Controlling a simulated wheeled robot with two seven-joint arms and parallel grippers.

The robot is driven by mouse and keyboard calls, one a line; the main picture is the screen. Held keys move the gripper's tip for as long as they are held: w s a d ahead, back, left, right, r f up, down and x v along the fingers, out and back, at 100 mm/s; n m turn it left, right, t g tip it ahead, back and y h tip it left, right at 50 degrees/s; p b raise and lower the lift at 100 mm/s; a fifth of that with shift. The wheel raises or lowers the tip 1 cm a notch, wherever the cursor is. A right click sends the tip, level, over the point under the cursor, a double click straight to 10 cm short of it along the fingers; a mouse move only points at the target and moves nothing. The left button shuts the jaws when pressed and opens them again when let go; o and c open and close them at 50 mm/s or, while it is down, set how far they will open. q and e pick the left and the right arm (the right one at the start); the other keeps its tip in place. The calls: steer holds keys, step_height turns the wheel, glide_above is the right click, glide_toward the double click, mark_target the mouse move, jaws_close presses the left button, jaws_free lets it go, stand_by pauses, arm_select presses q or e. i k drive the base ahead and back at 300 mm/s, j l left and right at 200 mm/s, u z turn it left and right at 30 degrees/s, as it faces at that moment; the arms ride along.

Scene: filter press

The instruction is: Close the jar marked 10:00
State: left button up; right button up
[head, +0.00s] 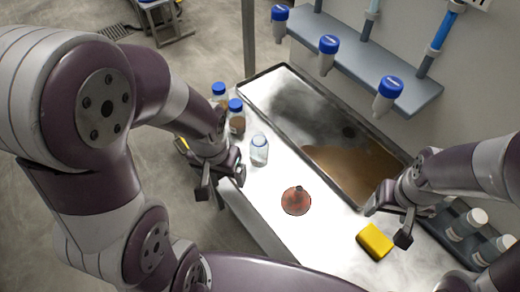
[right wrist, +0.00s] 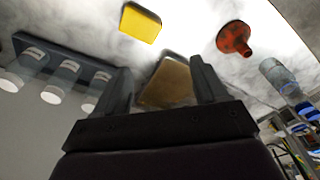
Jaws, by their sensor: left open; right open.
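A clear jar (head: 259,152) stands on the white bench; I see no dark blue lid on it, and it also shows in the right wrist view (right wrist: 277,74). Two jars with blue lids and brown contents, a nearer one (head: 237,122) and a farther one (head: 219,93), stand behind it to the left. I cannot read any time mark. My left gripper (head: 221,184) is open and empty, left of and nearer than the clear jar. My right gripper (head: 388,223) is open and empty near the yellow sponge; its fingers show in the right wrist view (right wrist: 163,85).
A red funnel (head: 296,201) and a yellow sponge (head: 375,242) lie on the bench (head: 262,195). A metal tray (head: 275,97) with brown sludge lies along the wall. Blue-capped fittings (head: 328,52) hang by a grey shelf (head: 415,92). White-capped bottles (head: 466,224) sit in a rack at right.

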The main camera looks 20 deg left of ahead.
mark_target(259, 152)
steer(key=z, duration=0.9)
steer(key=l+z, duration=0.1)
steer(key=z, duration=1.3)
steer(key=i+z, duration=0.1)
steer(key=z, duration=0.35)
steer(key=u, duration=3.45)
steer(key=z, duration=0.45)
steer(key=l+z, duration=0.1)
steer(key=z, duration=0.35)
steer(key=i+z, duration=0.1)
steer(key=z, duration=0.8)
steer(key=i+z, duration=0.1)
steer(key=z, duration=0.8)
